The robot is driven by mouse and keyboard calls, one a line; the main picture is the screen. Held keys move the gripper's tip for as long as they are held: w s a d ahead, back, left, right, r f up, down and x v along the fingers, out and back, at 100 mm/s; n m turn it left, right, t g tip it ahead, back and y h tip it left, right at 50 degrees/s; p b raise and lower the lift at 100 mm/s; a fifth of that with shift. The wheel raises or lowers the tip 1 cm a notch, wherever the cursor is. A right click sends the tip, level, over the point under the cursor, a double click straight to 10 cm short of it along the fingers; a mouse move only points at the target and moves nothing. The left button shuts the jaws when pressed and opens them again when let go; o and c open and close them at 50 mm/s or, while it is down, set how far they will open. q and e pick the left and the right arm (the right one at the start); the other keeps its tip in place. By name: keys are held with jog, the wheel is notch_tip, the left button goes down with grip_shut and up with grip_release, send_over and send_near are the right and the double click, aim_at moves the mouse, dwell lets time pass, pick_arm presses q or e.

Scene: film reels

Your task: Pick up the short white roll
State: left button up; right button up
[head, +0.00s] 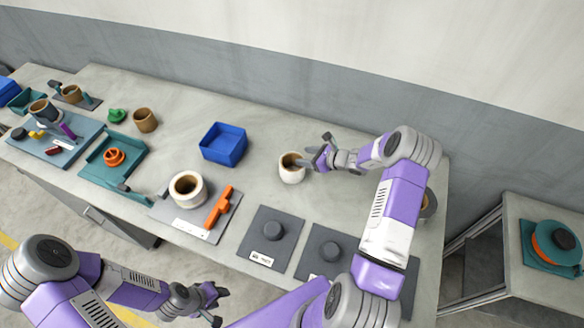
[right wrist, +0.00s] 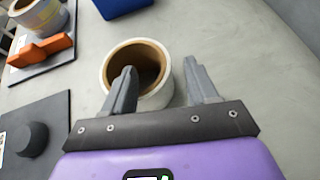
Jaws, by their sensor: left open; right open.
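The short white roll (head: 291,170) stands upright on the table, a white ring with a brown core. It also shows in the right wrist view (right wrist: 106,78), just beyond the fingers. My right gripper (head: 318,156) is open beside the roll, at its right in the head view. In the right wrist view the right gripper (right wrist: 158,82) has its left finger overlapping the roll's opening and its right finger past the roll's right side. I cannot tell whether they touch. My left gripper (head: 219,304) is open and empty, in front of the table edge.
A larger white roll (head: 187,190) stands on a grey plate with an orange handle-like piece (head: 219,206). A blue bin (head: 223,144) is left of the short roll. Grey plates with round knobs (head: 272,232) lie in front. The table behind the roll is clear.

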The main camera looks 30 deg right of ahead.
aim_at(293, 155)
jog(key=x, duration=0.4)
jog(key=shift+w+a+f, duration=0.15)
jog(key=shift+w+f, duration=0.1)
jog(key=shift+c, duration=0.3)
grip_shut()
